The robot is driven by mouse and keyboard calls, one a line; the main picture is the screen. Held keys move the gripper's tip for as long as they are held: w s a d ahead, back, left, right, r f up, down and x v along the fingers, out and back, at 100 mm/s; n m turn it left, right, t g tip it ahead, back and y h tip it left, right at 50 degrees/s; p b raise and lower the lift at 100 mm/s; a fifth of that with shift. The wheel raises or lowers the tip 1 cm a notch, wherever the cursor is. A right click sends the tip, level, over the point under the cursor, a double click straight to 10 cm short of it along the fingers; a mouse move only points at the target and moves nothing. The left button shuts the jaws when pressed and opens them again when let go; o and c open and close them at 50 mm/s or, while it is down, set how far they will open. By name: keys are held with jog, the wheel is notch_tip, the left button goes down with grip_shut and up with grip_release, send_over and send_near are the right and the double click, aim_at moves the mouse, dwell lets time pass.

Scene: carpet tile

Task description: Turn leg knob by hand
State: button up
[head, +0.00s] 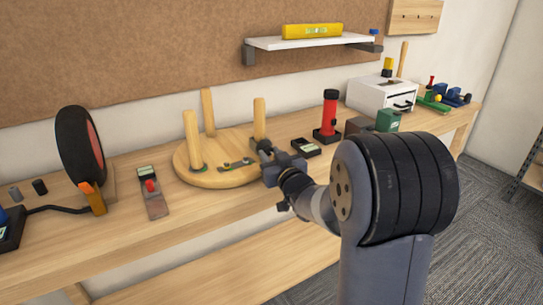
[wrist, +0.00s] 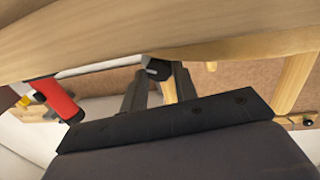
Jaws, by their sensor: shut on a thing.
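A round wooden stool top (head: 210,180) lies on the workbench with three upright pale legs: a front left leg (head: 192,138), a back leg (head: 208,112) and a right leg (head: 259,115). My gripper (head: 264,150) is at the foot of the right leg, at the disc's right edge. In the wrist view, my gripper (wrist: 157,76) is shut on a small dark leg knob (wrist: 157,68) between its fingertips. The knob's far side and its turning angle are hidden. Another leg (wrist: 294,82) stands at the right of the wrist view.
A flat wrench (head: 237,164) lies on the disc. A red-and-grey tool (head: 152,198) lies left of it. A red-and-black upright device (head: 329,115) and a small dark box (head: 305,147) stand to the right. A round black-and-red disc (head: 80,147) stands far left.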

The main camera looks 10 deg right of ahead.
jog(key=c, duration=0.3)
jog(key=shift+r+m, duration=0.1)
jog(key=shift+m, duration=0.2)
jog(key=m+p, duration=0.2)
jog(key=m, duration=0.1)
jog(key=shift+r+p, duration=0.1)
jog(key=shift+p, duration=0.25)
jog(key=shift+d+m+g+p, duration=0.1)
jog(key=shift+m+g+p, duration=0.3)
jog(key=shift+m+p, duration=0.6)
jog(key=shift+m, duration=0.3)
jog(key=o, duration=0.9)
jog(key=shift+o, duration=0.2)
